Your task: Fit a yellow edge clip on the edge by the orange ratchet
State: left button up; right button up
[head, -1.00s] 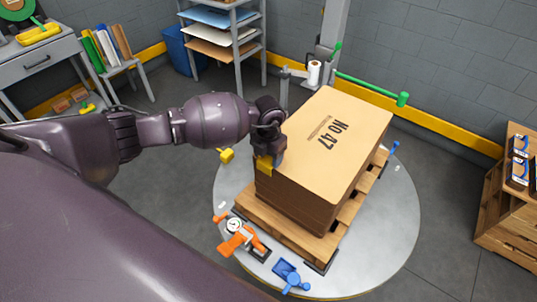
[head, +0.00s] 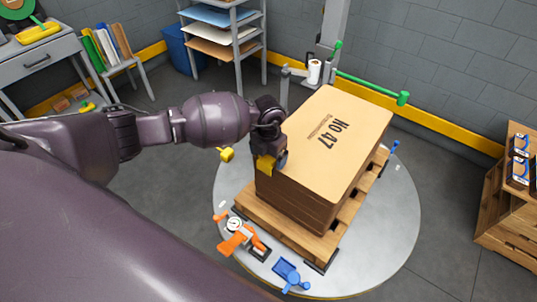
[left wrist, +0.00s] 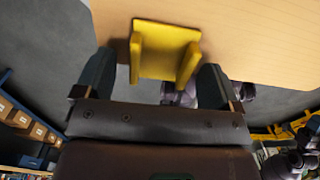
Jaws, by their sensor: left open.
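A yellow edge clip (head: 265,166) sits at the near left corner of the stack of brown sheets (head: 325,140), marked "No 47". In the left wrist view the clip (left wrist: 166,52) lies over the stack's edge, between my open fingers. My left gripper (head: 270,157) is open around the clip; a gap shows at the left finger, and the right finger is very close to the clip's side. The orange ratchet (head: 238,238) lies on the round turntable below this corner, beside the pallet. My right gripper is not in view.
The stack rests on a wooden pallet (head: 285,232) on the grey turntable (head: 385,235). A blue ratchet (head: 290,274) lies at the front. A yellow piece (head: 227,154) is left of my gripper. A green bar (head: 370,86) extends behind the stack.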

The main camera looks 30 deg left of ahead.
pick_arm(q)
notch_tip(320, 180, up, 11)
jog(key=p, duration=0.1)
jog(key=shift+f, duration=0.15)
